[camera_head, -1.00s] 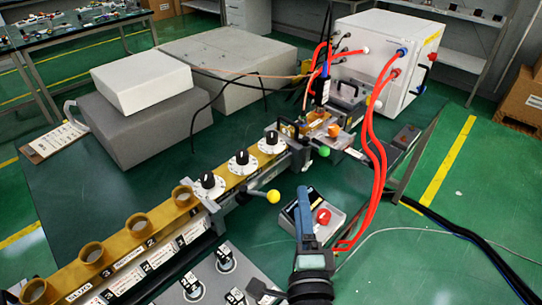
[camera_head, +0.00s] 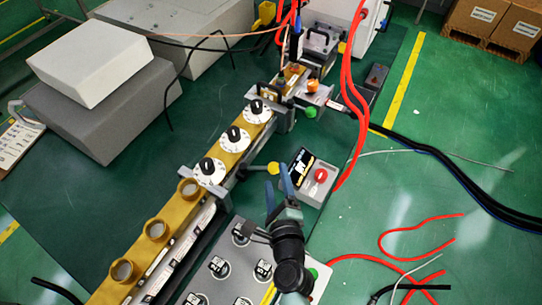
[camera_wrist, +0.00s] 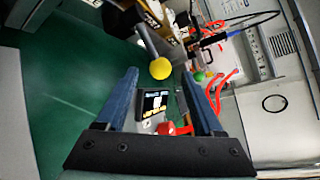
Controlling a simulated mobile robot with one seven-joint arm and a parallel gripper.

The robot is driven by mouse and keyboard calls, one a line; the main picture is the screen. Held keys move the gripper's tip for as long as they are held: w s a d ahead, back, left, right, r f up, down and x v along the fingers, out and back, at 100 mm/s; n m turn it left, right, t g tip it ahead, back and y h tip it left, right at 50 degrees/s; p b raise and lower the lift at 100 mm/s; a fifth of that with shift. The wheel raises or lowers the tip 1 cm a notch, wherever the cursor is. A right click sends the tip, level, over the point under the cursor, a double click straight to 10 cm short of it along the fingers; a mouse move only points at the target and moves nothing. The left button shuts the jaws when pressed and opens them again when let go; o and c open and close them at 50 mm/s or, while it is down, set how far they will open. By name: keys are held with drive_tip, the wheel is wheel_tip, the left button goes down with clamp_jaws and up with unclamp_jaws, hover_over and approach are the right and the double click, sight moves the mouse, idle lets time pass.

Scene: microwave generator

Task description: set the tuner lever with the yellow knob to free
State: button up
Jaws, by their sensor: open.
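The yellow knob (camera_head: 273,168) sits on the end of a short lever (camera_head: 255,170) that sticks out from the side of the brass waveguide (camera_head: 175,215). My gripper (camera_head: 282,183) is open, just beside and below the knob in the head view. In the wrist view the yellow knob (camera_wrist: 160,68) shows beyond the fingertips, roughly centred between them. My open gripper (camera_wrist: 159,82) holds nothing there, and no contact with the knob shows. I cannot read any free marking on the lever.
A grey box with a red button (camera_head: 320,175) stands right of my gripper. A green knob (camera_head: 310,112) lies farther back, with red hoses (camera_head: 352,100) near it. Several white dials (camera_head: 233,138) top the waveguide. A grey panel (camera_head: 225,262) with switches is at the front.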

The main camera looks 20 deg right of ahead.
drive_tip(key=b+x, duration=0.1)
drive_tip(key=x, duration=0.6)
drive_tip(key=shift+w, duration=0.35)
clamp_jaws()
idle(1.1)
